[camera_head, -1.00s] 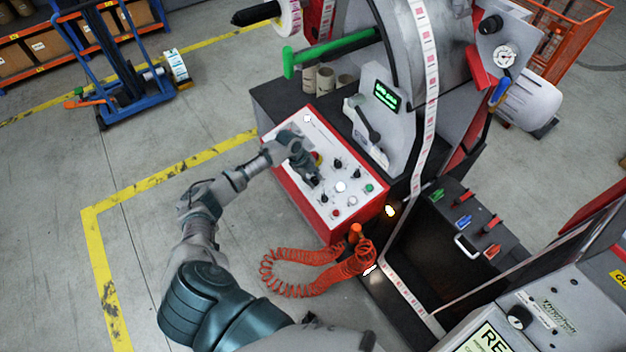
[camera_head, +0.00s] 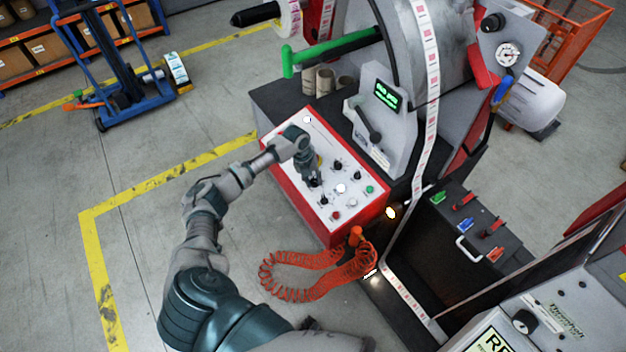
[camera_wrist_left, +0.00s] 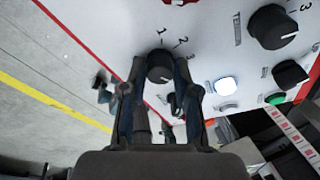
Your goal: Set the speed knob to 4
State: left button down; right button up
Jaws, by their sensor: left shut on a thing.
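The white control panel (camera_head: 328,205) with a red edge carries several black knobs, buttons and lamps. My left gripper (camera_head: 314,180) is over its middle, pointing down. In the left wrist view my left gripper (camera_wrist_left: 160,70) has its two fingers on either side of a black knob (camera_wrist_left: 160,65), shut on it. The numbers 1, 2 and 3 show on the panel around this knob. The knob's label is hidden and its exact setting is hard to read. A larger black knob (camera_wrist_left: 271,27) with a 3 beside it sits to the right. My right gripper is not in view.
A green digital display (camera_head: 386,95) and a lever stand behind the panel. A white lit button (camera_wrist_left: 227,86) and a green button (camera_wrist_left: 275,99) are near the gripped knob. A coiled orange hose (camera_head: 300,275) hangs in front. Open floor lies to the left.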

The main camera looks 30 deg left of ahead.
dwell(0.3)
pick_arm(q)
jog(key=shift+a, duration=0.1)
jog(key=c, duration=0.9)
grip_release()
jog(key=v, duration=1.2)
jog(key=shift+f, duration=0.15)
